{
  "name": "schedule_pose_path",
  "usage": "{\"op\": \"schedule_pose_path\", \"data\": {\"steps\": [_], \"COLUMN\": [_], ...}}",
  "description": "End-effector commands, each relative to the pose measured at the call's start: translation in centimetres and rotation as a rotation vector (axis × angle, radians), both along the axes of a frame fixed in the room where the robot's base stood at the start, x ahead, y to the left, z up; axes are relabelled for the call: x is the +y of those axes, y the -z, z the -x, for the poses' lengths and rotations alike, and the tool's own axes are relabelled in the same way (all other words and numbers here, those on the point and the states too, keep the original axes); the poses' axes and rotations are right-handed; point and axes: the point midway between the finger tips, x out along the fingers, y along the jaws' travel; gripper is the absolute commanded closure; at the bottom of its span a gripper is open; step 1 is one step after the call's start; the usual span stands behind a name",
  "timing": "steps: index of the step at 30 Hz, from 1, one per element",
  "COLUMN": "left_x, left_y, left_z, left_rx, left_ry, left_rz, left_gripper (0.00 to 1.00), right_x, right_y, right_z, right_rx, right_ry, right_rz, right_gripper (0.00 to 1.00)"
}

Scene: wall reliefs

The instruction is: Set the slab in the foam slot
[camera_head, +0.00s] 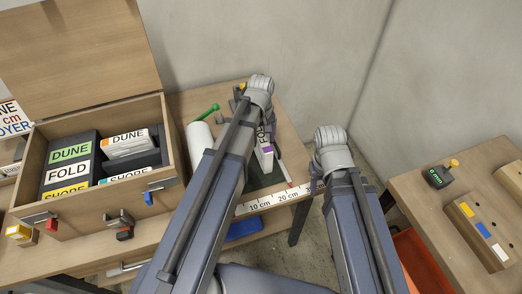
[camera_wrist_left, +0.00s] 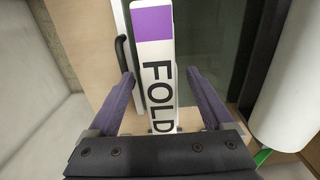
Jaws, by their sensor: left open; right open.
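A white slab marked FOLD with a purple end (camera_wrist_left: 155,75) stands on the table at the back; it also shows in the head view (camera_head: 264,155), partly hidden by my left arm. My left gripper (camera_wrist_left: 162,88) is open, with one finger on each side of the slab. The fingers look apart from it. The open wooden box (camera_head: 172,170) holds dark foam with DUNE, FOLD (camera_head: 68,173) and SHORE labels. White DUNE (camera_head: 126,143) and SHORE (camera_head: 128,175) slabs lie in it; the dark foam row beside FOLD (camera_head: 128,162) shows no slab. My right gripper is hidden beyond its arm.
A white roll (camera_head: 200,143) and a green-handled tool (camera_head: 207,113) are left of the slab. The slab is over a dark green mat (camera_head: 262,180). A ruler (camera_head: 275,198) runs along the table's front. Latches hang on the box front. Another table (camera_head: 440,215) stands right.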

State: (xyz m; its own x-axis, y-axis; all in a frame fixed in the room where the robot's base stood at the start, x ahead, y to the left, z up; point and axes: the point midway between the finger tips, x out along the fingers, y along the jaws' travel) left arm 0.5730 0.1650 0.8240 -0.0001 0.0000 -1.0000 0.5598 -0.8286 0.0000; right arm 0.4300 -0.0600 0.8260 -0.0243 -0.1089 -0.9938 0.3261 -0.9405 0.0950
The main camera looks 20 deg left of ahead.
Motion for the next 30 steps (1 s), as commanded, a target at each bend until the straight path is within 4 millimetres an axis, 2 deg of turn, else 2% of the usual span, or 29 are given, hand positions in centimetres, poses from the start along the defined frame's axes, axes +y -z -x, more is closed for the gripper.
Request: {"op": "schedule_pose_path", "data": {"steps": [5,27,30], "left_x": [0.00,0.00,0.00], "left_y": [-0.12,-0.11,-0.11], "left_z": [0.00,0.00,0.00], "left_rx": [0.000,0.000,0.000], "left_ry": [0.000,0.000,0.000], "left_rz": [0.000,0.000,0.000], "left_gripper": [0.15,0.97,1.00], "right_x": [0.00,0.00,0.00], "right_y": [-0.11,-0.11,-0.11], "right_z": [0.00,0.00,0.00], "right_rx": [0.000,0.000,0.000], "right_ry": [0.000,0.000,0.000], "right_rz": [0.000,0.000,0.000], "right_gripper": [0.50,0.50,0.50]}}
